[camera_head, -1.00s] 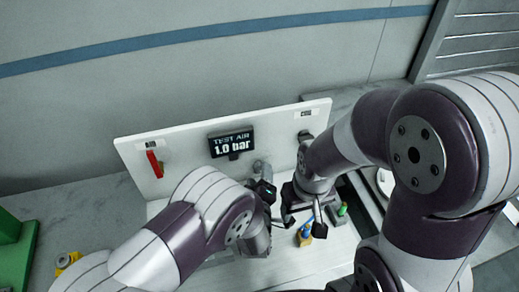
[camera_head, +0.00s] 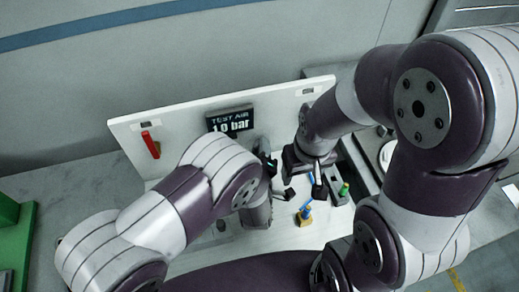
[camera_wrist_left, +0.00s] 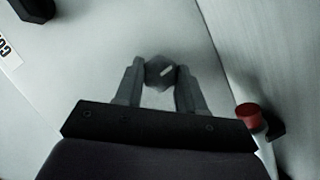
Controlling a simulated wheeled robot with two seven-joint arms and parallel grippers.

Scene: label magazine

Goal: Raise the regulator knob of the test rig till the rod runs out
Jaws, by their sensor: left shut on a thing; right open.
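The test rig's white back panel (camera_head: 180,116) carries a dark display (camera_head: 230,121) reading "TEST AIR 1.0 bar". In the left wrist view a dark faceted knob (camera_wrist_left: 160,72) with a pale mark sits between the fingertips of my left gripper (camera_wrist_left: 160,82), which is shut on it. In the head view my left gripper (camera_head: 267,163) is at the panel, right of and below the display, and hides the knob. My right gripper (camera_head: 304,193) is open and empty above the rig's base. I cannot make out the rod for certain.
A red lever (camera_head: 150,143) is on the panel's left. A blue piece in a yellow holder (camera_head: 305,213) stands below my right gripper, with a green-capped part (camera_head: 344,189) beside it. A green block (camera_head: 16,235) is at far left. The left wrist view shows a red cap (camera_wrist_left: 248,113).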

